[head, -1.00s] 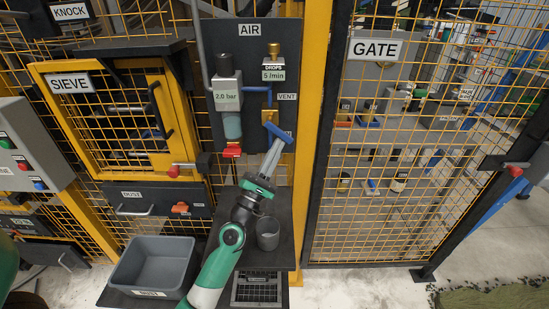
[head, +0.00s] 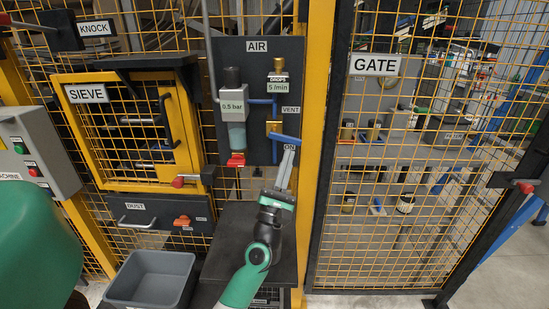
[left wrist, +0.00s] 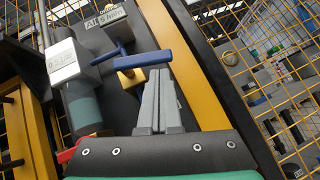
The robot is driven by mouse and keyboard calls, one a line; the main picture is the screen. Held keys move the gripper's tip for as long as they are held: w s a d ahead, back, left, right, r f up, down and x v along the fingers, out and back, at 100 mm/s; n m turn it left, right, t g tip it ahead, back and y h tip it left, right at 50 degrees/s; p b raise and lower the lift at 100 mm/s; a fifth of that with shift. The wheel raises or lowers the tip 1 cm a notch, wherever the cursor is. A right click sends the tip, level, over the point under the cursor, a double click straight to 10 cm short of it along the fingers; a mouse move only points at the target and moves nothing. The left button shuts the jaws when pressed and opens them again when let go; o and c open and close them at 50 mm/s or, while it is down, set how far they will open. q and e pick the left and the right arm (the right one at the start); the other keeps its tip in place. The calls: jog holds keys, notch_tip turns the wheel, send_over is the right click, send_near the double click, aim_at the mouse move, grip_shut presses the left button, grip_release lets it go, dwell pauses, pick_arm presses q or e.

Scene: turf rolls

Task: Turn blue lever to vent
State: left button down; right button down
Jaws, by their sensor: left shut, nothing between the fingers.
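The blue lever (head: 286,138) sits on a brass valve (head: 273,128) on the dark AIR panel. It points right and slightly down, between the VENT label (head: 290,110) above and the ON label (head: 289,147) below. My left gripper (head: 287,152) is shut and empty, with its fingertips just under the lever's outer part. In the left wrist view the blue lever (left wrist: 143,60) lies across just beyond the fingertips (left wrist: 158,75); whether they touch I cannot tell. The regulator display (head: 233,107) reads 0.5 bar. My right gripper is out of view.
A yellow post (head: 317,150) and the mesh GATE (head: 375,66) stand right of the panel. The SIEVE door (head: 85,93) is to the left. A dark shelf (head: 232,240) and a grey bin (head: 150,280) are below.

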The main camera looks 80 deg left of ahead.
pick_arm(q)
jog(key=b+v, duration=0.2)
jog(key=v, duration=0.8)
jog(key=shift+b, duration=0.4)
jog(key=shift+s+d, duration=0.1)
jog(key=shift+d, duration=0.05)
